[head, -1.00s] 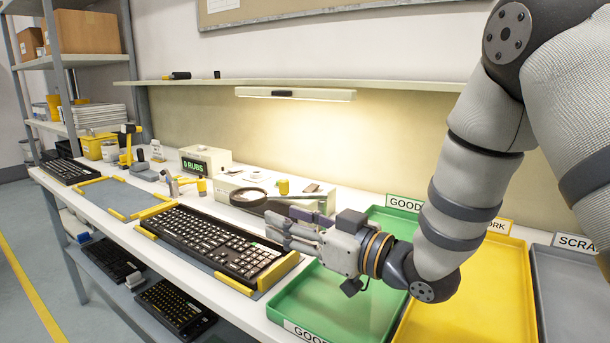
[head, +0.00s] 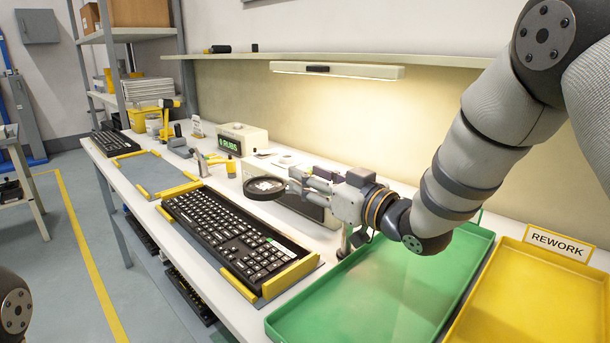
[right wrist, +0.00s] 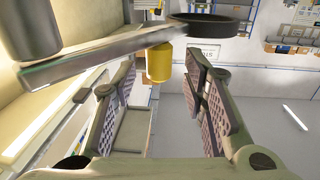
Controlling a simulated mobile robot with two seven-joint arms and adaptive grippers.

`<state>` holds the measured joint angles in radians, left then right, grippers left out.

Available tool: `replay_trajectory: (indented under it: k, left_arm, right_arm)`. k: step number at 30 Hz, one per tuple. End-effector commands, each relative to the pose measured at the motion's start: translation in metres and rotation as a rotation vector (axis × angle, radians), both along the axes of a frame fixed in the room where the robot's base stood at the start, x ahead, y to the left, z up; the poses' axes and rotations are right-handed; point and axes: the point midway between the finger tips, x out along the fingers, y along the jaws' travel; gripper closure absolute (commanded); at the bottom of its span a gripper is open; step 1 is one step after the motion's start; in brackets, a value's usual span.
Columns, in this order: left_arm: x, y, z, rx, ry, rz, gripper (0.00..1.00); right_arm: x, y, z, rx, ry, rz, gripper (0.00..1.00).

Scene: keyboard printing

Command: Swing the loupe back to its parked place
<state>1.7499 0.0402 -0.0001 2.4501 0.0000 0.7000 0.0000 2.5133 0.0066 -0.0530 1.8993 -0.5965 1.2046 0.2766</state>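The loupe's round black ring (head: 264,187) hangs above the bench, beyond the keyboard's right end. In the right wrist view its ring (right wrist: 212,24) is at the top, joined to a flat metal arm (right wrist: 95,60) with a yellow knob (right wrist: 159,63) below. My right gripper (head: 308,182) is beside the ring in the head view. In the right wrist view its fingers (right wrist: 160,80) are apart, with the knob showing in the gap; contact is not visible. The gripper hides the knob and most of the loupe arm in the head view. My left gripper is out of view.
A black keyboard (head: 226,232) lies in yellow-cornered holders below the loupe. A green tray (head: 400,285) and a yellow REWORK tray (head: 545,290) fill the right of the bench. A counter box (head: 242,140) stands at the back, under a shelf and lamp (head: 337,71).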

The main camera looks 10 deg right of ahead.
Motion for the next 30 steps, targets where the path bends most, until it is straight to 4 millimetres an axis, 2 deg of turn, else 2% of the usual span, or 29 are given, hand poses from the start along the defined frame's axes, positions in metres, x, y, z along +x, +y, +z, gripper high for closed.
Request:
replay_trajectory:
  k: [1,4,13,18,26,30]
  left_arm:
    - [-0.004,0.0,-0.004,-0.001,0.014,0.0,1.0]
    - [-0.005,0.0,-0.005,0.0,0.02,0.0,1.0]
    - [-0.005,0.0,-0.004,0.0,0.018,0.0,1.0]
    - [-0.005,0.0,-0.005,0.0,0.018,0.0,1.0]
    - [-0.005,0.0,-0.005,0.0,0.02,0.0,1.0]
    - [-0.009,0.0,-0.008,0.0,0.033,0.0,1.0]
  right_arm:
    - [0.008,0.004,-0.006,-0.001,0.008,0.001,0.6]
    - [0.017,0.009,-0.004,0.0,0.006,0.0,0.6]
    - [0.02,0.011,-0.001,0.0,0.001,-0.001,0.6]
    - [0.019,0.011,-0.001,0.0,0.001,-0.001,0.99]
    - [0.02,0.01,-0.001,0.0,0.002,-0.003,1.0]
    - [0.029,0.008,-0.003,0.0,0.004,-0.021,1.0]
